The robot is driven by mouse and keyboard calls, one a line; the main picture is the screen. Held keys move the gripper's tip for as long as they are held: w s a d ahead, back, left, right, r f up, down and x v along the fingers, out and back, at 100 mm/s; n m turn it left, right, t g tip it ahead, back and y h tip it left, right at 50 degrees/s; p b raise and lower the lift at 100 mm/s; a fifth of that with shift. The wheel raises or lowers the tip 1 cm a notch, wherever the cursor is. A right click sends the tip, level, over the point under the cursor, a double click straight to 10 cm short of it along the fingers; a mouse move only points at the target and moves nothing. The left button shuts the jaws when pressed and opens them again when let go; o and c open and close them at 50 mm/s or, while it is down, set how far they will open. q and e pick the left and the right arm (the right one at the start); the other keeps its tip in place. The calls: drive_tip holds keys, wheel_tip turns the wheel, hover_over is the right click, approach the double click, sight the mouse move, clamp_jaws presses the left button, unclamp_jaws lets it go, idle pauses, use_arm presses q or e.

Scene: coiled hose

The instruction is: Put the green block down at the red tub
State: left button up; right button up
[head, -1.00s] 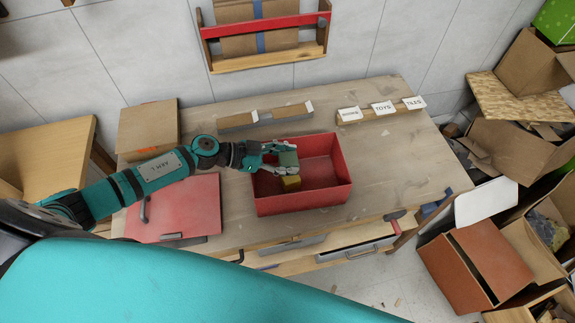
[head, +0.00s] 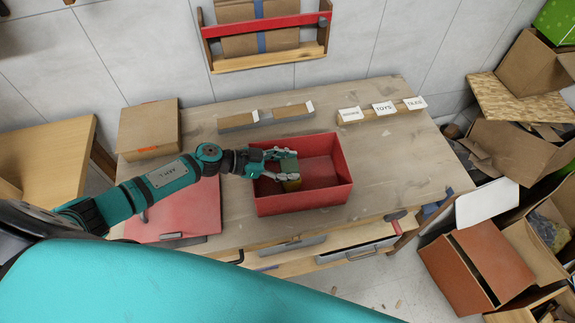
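The red tub (head: 335,196) stands open on the wooden table. My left gripper (head: 284,165) reaches into the left part of the tub from the left. Its fingers are on either side of the dull green block (head: 289,164) and it appears shut on it. I cannot tell whether the two blocks touch, or whether the green one rests on anything. My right gripper is not in view.
A red lid-like panel (head: 190,212) lies left of the tub on the table (head: 390,150). A cardboard box (head: 148,128) and labelled holders (head: 383,108) stand at the back. Open drawers (head: 350,247) jut out in front. Cardboard boxes crowd the right side. The tub's right part is empty.

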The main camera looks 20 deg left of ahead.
use_arm(q)
drive_tip(key=o, duration=0.4)
drive_tip(key=shift+s+f, duration=0.4)
drive_tip(key=shift+f, duration=0.2)
drive_tip(key=shift+r, duration=0.25)
drive_tip(key=shift+w+r+p, duration=0.1)
drive_tip(key=shift+r+p, duration=0.25)
drive_tip(key=shift+r, duration=0.15)
drive_tip(key=b+v, duration=0.1)
drive_tip(key=v, duration=0.5)
drive_tip(key=b+v, duration=0.2)
drive_tip(key=v, duration=0.4)
drive_tip(key=shift+w+r, duration=0.2)
drive_tip(key=shift+w, duration=0.05)
